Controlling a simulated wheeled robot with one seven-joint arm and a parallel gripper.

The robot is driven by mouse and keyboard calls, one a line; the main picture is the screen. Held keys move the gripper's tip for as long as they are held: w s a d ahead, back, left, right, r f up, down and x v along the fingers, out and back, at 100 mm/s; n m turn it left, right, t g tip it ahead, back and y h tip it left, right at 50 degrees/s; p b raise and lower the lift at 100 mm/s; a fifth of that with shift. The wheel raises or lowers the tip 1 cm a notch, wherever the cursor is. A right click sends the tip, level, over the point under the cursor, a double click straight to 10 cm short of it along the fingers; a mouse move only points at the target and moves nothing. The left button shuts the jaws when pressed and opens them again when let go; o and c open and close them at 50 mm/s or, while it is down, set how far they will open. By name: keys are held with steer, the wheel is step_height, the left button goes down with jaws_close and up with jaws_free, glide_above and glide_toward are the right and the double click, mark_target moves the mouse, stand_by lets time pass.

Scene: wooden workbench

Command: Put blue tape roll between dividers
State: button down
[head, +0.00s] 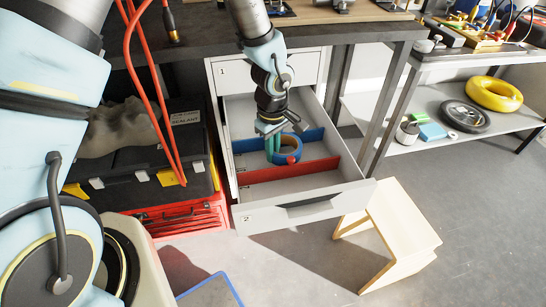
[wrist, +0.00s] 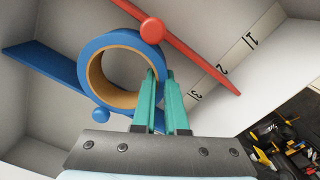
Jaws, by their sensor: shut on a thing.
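The blue tape roll (head: 289,149) is inside the open lower drawer, upright on its edge, near the blue divider (head: 248,146) and the red divider (head: 290,171). In the wrist view the tape roll (wrist: 95,50) shows its tan core between the blue divider (wrist: 40,66) and the red divider (wrist: 195,50). My gripper (head: 269,147) reaches down into the drawer with its green fingers shut on the roll's rim. The fingers also show in the wrist view (wrist: 160,95). I cannot tell whether the roll touches the drawer floor.
The open drawer (head: 300,206) is marked 2, below a shut drawer marked 1. A wooden stool (head: 396,225) stands at its right front. A dark toolbox and red case (head: 185,217) stand close on the left. The bench top overhangs behind.

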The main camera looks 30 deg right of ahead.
steer(key=shift+f, duration=1.3)
steer(key=shift+f, duration=0.35)
steer(key=c, duration=1)
jaws_free()
steer(key=shift+o, duration=0.2)
steer(key=shift+r, duration=0.15)
steer(key=shift+r, duration=0.55)
step_height(320, 180, up, 11)
steer(key=shift+r+b, duration=0.2)
steer(key=shift+b, duration=0.1)
